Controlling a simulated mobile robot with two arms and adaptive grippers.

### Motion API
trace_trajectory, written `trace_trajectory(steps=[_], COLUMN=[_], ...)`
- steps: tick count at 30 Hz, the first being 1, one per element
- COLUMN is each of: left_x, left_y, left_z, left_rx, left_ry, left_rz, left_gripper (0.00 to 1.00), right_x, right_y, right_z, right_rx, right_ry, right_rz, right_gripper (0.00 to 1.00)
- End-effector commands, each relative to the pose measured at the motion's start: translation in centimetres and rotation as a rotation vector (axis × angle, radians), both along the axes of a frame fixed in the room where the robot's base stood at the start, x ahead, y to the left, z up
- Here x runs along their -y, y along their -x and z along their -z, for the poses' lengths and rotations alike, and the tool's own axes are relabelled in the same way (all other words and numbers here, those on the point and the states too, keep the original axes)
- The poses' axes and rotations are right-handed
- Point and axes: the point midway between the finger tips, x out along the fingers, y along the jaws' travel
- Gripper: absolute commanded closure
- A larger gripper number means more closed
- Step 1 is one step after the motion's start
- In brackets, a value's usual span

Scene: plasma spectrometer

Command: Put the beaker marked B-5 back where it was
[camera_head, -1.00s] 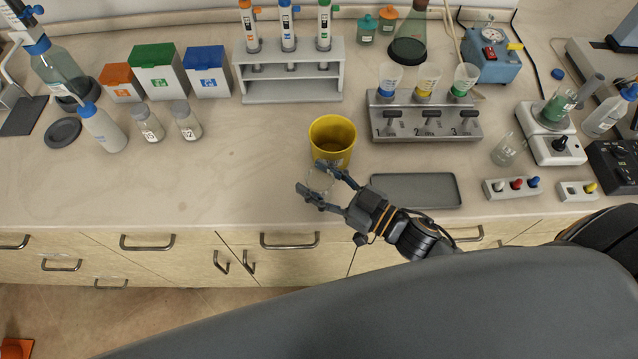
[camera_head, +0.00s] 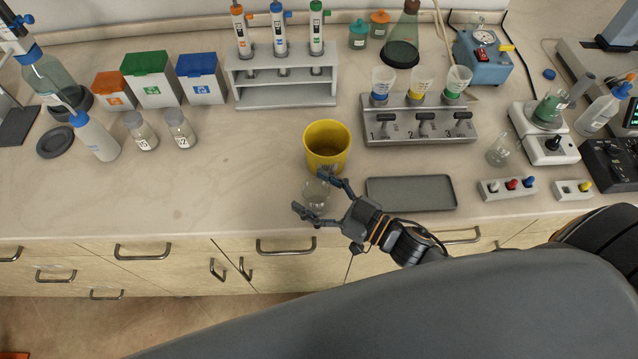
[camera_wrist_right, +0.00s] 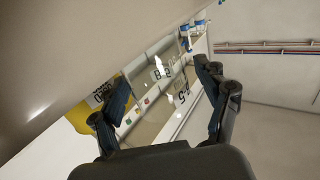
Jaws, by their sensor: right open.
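A small clear glass beaker (camera_head: 316,193) stands on the bench near the front edge, just in front of the yellow bucket (camera_head: 327,147). My right gripper (camera_head: 306,190) is open, with its two fingers on either side of the beaker. Whether a finger still touches the glass is hard to tell. My left gripper is not in view.
A grey tray (camera_head: 411,193) lies right of my gripper. A numbered valve stand (camera_head: 420,128) with three funnels is behind it. Another small beaker (camera_head: 502,149) stands farther right, near a stirrer (camera_head: 543,147).

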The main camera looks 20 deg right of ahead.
Motion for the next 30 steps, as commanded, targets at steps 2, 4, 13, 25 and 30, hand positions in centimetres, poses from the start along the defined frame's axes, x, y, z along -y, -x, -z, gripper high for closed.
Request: trace_trajectory(steps=[2,4,13,25,30], left_x=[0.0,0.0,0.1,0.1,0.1], left_y=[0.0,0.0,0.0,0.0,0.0], left_z=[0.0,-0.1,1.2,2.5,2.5], left_rx=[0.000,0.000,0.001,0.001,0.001], left_ry=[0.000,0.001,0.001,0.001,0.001], left_rz=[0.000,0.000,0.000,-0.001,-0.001], left_gripper=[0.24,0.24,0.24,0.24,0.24], right_x=[0.0,0.0,2.7,6.9,7.4], right_y=[0.0,0.0,3.6,8.8,9.4], right_z=[0.0,-0.2,0.2,-0.1,-0.2], right_rx=[0.000,0.000,-0.007,-0.002,0.000], right_ry=[0.000,0.000,0.002,0.001,0.001], right_rz=[0.000,0.000,0.001,0.000,0.000], right_gripper=[0.25,0.25,0.25,0.25,0.25])
